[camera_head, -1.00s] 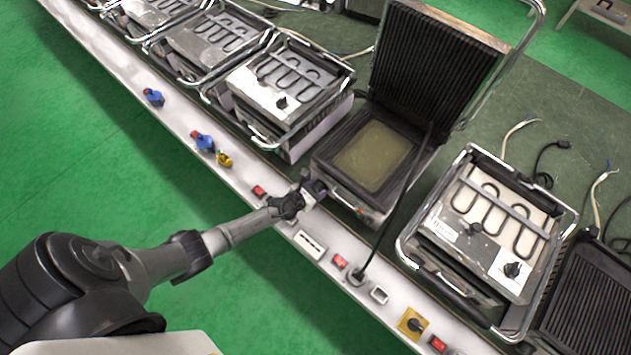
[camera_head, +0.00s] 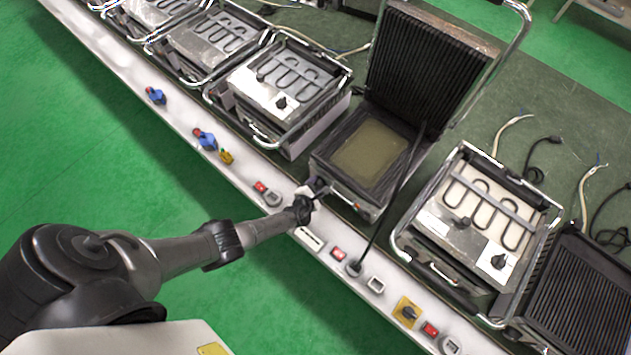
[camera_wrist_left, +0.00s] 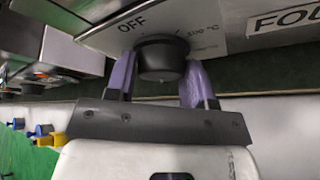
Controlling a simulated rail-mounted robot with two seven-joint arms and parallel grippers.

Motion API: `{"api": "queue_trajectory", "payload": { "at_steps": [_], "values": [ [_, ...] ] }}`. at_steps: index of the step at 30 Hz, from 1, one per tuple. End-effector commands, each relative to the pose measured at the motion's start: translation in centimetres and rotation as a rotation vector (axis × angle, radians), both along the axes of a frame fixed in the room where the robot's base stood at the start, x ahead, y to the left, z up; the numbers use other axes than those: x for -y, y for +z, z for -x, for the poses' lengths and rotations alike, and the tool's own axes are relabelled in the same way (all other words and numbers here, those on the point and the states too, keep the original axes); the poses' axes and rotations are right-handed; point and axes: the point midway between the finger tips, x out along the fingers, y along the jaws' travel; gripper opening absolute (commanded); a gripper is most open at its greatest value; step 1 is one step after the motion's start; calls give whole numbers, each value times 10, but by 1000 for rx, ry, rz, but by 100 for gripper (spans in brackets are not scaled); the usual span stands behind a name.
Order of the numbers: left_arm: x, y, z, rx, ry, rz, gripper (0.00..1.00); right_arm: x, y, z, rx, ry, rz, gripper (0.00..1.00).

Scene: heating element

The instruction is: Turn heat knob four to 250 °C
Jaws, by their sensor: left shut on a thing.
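Heat knob four (camera_wrist_left: 163,58) is a dark round knob on a metal front panel (camera_wrist_left: 215,22) in the left wrist view. "OFF" is printed at its upper left and a partly hidden "°C" marking at its right. A label beginning "FOU" (camera_wrist_left: 285,20) is at the right. My left gripper (camera_wrist_left: 160,85) is shut on the knob, with one purple finger on each side. In the head view, my left gripper (camera_head: 318,188) is at the front of the open contact grill (camera_head: 368,148) and hides the knob. I cannot read the knob's pointer.
A white rail (camera_head: 235,180) with switches runs in front of the appliances. A unit with bare heating elements (camera_head: 480,215) stands to the right, and another (camera_head: 285,85) to the left. A black cable (camera_head: 395,195) hangs down across the grill's right side.

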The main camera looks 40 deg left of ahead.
Motion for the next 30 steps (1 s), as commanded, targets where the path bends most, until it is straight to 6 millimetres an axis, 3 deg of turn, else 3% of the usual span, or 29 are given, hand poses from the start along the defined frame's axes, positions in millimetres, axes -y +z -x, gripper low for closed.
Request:
{"api": "queue_trajectory", "payload": {
  "at_steps": [18,19,21,30],
  "values": [
    [1,-2,1,-4,-2,-33,25,3,0,0,0,7,11,43],
    [1,-2,1,-4,-2,-33,52,3,0,0,0,7,11,43],
    [1,-2,1,-4,-2,-33,58,3,0,0,0,7,11,43],
    [1,1,3,-3,-1,-33,59,2,3,0,0,4,7,43]
  ]
}}
